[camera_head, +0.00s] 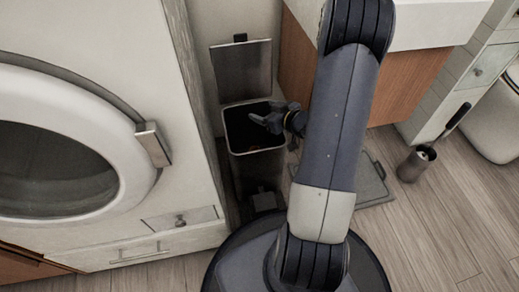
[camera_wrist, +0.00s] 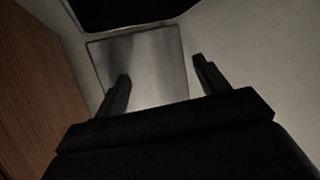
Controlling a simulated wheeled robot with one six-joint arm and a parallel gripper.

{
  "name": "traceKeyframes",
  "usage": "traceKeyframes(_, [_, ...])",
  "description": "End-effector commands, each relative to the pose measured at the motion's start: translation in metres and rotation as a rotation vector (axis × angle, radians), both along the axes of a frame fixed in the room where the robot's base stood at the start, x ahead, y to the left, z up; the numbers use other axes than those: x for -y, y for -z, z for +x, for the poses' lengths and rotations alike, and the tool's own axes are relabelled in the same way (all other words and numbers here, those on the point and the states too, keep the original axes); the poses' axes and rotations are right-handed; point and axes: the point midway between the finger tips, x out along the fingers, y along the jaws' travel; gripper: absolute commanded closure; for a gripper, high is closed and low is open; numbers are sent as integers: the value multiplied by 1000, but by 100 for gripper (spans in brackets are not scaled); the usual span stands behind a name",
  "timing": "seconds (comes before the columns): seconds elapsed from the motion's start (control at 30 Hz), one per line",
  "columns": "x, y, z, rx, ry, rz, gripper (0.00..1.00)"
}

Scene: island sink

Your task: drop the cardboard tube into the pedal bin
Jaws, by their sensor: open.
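The pedal bin (camera_head: 239,168) stands between the washing machine and the wooden cabinet in the head view. Its lid (camera_head: 242,70) is raised and its inside is dark. My gripper (camera_head: 264,122) is over the right part of the bin's mouth, with its fingers pointing left. In the wrist view my gripper (camera_wrist: 161,76) has its two fingers wide apart with nothing between them. Behind them is a grey framed panel that looks like the lid (camera_wrist: 145,65). I see no cardboard tube in either view; the depths of the bin are too dark to tell what lies there.
The washing machine (camera_head: 130,60) stands close on the bin's left. The wooden cabinet (camera_head: 385,88) under the white sink is on the right. A grey scale-like slab (camera_head: 370,185) lies on the floor, and a toilet-brush holder (camera_head: 414,166) stands farther right. The floor at lower right is clear.

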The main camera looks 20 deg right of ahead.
Motion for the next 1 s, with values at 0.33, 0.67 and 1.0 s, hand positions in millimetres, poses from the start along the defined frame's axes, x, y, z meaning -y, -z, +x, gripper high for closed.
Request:
traceKeyframes(0.33, [16,-23,-49,-1,3,1,30])
traceKeyframes(0.67, [18,-24,-56,0,-1,0,30])
traceKeyframes(1.0, [11,-13,-36,0,-4,0,30])
